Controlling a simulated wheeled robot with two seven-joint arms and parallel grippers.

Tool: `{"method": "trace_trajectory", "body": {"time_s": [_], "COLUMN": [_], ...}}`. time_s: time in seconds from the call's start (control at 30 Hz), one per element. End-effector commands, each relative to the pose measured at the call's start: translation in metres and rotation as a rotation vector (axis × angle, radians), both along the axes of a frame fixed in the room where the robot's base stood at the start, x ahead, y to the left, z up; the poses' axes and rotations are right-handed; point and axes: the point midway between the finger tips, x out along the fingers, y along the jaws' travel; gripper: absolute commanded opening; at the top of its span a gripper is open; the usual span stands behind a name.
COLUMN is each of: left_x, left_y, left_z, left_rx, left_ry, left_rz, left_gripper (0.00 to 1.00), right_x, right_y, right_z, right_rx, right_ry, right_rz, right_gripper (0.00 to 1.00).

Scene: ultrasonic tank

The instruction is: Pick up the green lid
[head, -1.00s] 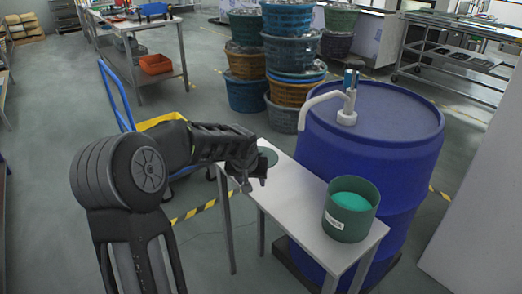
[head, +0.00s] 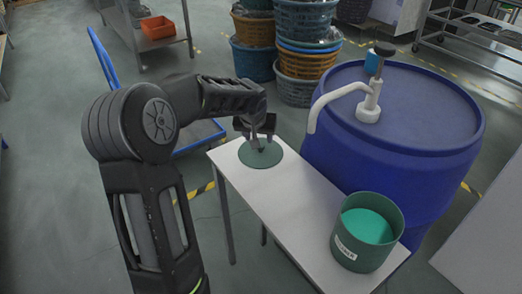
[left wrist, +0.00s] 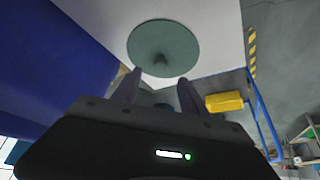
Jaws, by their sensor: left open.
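The green lid (head: 261,153) is a flat round disc lying on the far left end of the white table (head: 283,204). It also shows in the left wrist view (left wrist: 163,40), with a small knob at its middle. My left gripper (head: 258,142) is over the lid, close to the knob in the head view. In the left wrist view the two fingers (left wrist: 158,82) are apart with nothing held between them, and the lid lies beyond their tips. Whether they touch the lid I cannot tell. My right gripper is not in view.
A green tub (head: 367,232) with teal contents stands at the table's near right end. A big blue barrel (head: 400,150) with a white pump (head: 370,100) stands behind the table. A blue cart (head: 198,136) is left of it. The table's middle is clear.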

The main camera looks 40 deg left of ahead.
Motion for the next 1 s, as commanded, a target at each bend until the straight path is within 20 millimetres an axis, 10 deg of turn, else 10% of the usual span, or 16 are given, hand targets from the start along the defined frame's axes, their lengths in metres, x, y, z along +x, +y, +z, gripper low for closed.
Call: {"method": "trace_trajectory", "body": {"time_s": [1.0], "left_x": [0.031], "left_y": [0.018], "left_z": [-0.065], "left_rx": [0.000], "left_ry": [0.001], "left_rz": [0.000], "left_gripper": [0.51], "right_x": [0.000], "right_y": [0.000], "right_z": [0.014], "right_rx": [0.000], "right_ry": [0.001], "right_rz": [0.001], "right_gripper": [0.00]}}
